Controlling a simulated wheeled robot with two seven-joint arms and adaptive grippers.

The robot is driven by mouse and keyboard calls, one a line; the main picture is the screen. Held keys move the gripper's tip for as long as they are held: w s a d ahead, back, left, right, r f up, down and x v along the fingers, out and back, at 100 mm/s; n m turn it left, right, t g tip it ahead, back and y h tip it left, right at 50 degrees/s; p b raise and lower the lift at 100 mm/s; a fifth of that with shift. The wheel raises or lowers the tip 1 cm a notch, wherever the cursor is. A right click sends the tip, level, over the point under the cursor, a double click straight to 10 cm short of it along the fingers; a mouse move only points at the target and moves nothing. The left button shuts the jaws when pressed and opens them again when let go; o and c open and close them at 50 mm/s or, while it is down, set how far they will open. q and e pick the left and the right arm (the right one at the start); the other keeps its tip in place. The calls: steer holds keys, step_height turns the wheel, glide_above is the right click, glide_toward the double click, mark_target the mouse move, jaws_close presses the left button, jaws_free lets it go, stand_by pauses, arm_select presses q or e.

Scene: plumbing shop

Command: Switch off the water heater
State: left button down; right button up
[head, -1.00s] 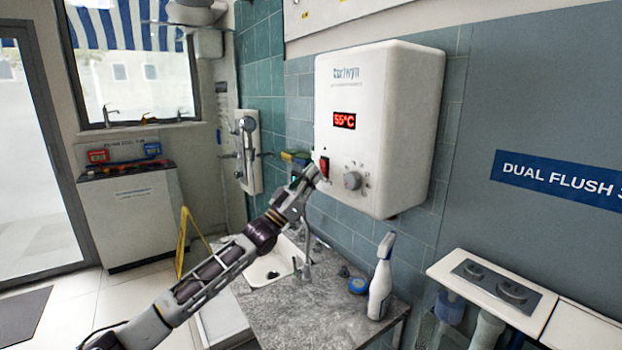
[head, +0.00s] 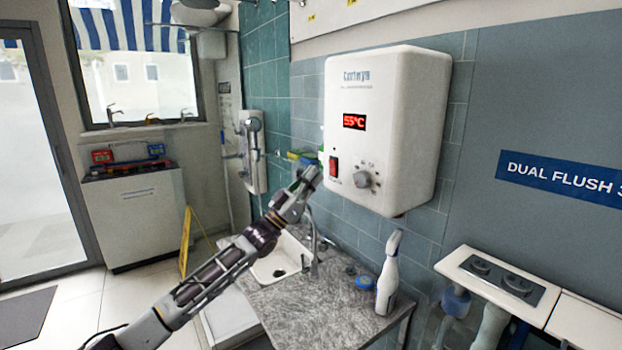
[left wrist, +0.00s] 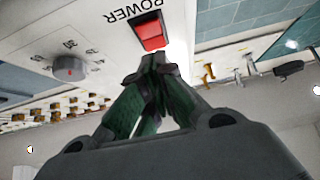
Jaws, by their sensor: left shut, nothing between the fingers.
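The white water heater (head: 388,120) hangs on the tiled wall, its red display (head: 354,122) lit and reading 55°C. On its lower front are a red power switch (head: 333,167) and a grey round knob (head: 362,179). My left gripper (head: 314,175) is shut and empty, just left of the switch in the head view. In the left wrist view the closed fingertips (left wrist: 157,62) are just below the red switch (left wrist: 150,33), marked POWER, and the knob (left wrist: 69,68) is to the left. I cannot tell whether the fingertips touch the heater. My right gripper is not in view.
Below the heater is a grey stone counter (head: 330,312) with a sink (head: 277,268), a tap, a blue round item (head: 365,283) and a white spray bottle (head: 387,275). A yellow folding sign (head: 186,240) stands on the floor at left.

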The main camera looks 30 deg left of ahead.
arm_select(q)
steer(key=b+v, duration=0.2)
steer(key=v, duration=0.8)
steer(key=shift+f, duration=0.25)
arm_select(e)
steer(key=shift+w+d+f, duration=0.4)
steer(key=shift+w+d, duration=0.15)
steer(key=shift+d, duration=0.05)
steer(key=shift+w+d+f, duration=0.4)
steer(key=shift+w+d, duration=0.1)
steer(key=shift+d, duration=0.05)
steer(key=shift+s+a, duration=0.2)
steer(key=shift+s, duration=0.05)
